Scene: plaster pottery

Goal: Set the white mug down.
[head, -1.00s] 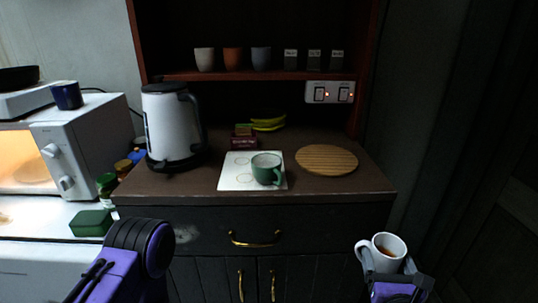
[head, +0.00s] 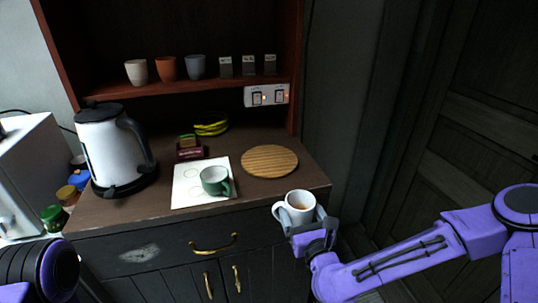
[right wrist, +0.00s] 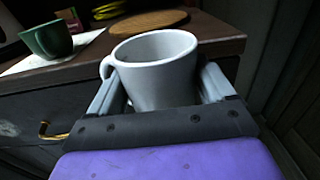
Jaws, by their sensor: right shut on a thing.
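The white mug (head: 297,207) is in my right gripper (head: 302,222), which is shut on it.
The brown counter (head: 262,190) holds a green mug (head: 214,181) on a white sheet (head: 186,190), a round wooden board (head: 270,161) and a kettle (head: 108,150). Small cups (head: 166,68) stand on the shelf above. The counter's front right corner is bare.

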